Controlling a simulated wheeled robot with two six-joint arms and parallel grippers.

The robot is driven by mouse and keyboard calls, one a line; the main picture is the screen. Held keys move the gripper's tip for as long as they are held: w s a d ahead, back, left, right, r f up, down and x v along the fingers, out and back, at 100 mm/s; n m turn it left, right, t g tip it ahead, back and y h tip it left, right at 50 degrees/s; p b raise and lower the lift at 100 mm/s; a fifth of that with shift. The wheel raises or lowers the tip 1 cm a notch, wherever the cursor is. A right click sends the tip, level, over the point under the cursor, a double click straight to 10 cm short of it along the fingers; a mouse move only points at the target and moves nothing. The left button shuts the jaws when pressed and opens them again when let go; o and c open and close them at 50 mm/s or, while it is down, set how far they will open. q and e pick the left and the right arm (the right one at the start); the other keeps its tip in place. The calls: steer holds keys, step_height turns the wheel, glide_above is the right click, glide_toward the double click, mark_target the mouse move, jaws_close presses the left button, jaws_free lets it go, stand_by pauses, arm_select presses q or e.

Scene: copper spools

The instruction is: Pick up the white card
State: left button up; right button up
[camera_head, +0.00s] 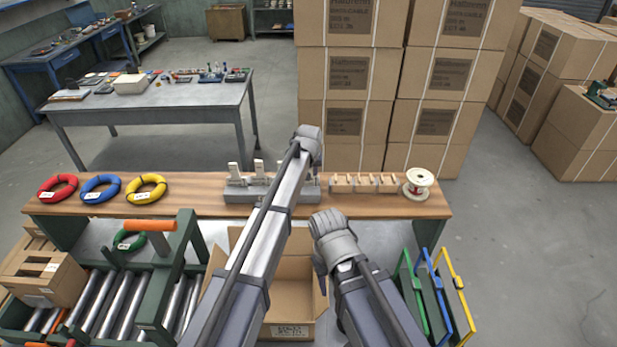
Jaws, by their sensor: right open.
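Several small whitish upright pieces stand on a grey holder (246,194) on the wooden shelf; one whitish piece (233,172) is at its left end. White labels also show on the coils, and I cannot tell which of these is the white card. My left arm crosses in front of the holder's right part, and its gripper does not show. My right gripper (321,264) is over the open cardboard box, below and in front of the shelf. It is open, its fingertips are small and partly hidden by my wrist, and I see nothing held in it.
Red (57,196), blue (101,195) and yellow (147,196) coils lie left on the shelf (200,207). A wooden rack (364,186) and a spool (418,185) are at right. A cardboard box (290,325), a roller conveyor (112,295) and coloured frames (443,290) stand in front.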

arm_select(q)
jaws_close()
steer(key=shift+r, duration=0.15)
stand_by(0.4)
